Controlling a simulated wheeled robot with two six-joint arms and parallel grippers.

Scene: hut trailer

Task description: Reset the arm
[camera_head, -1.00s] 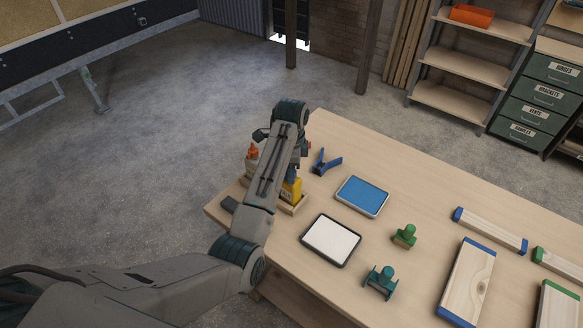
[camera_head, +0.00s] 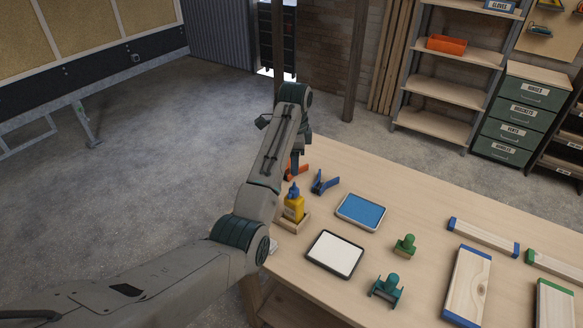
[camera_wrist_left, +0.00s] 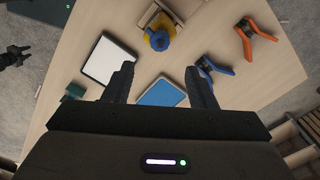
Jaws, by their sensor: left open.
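My left gripper (camera_head: 296,165) hangs at the end of my left arm over the table's far-left part in the head view. In the left wrist view its two fingers (camera_wrist_left: 161,88) are apart, with nothing between them but the table scene below. A small dark claw shape at that view's left edge may be my right gripper (camera_wrist_left: 14,57); its jaws are too small to judge. The right gripper does not show in the head view.
The wooden table (camera_head: 400,190) bears a yellow bottle (camera_head: 293,206) in a wooden holder, orange and blue clamps, a blue pad (camera_head: 361,211), a white pad (camera_head: 334,253), green stamps and wood pieces. Shelves (camera_head: 440,90) stand behind. Open floor lies left.

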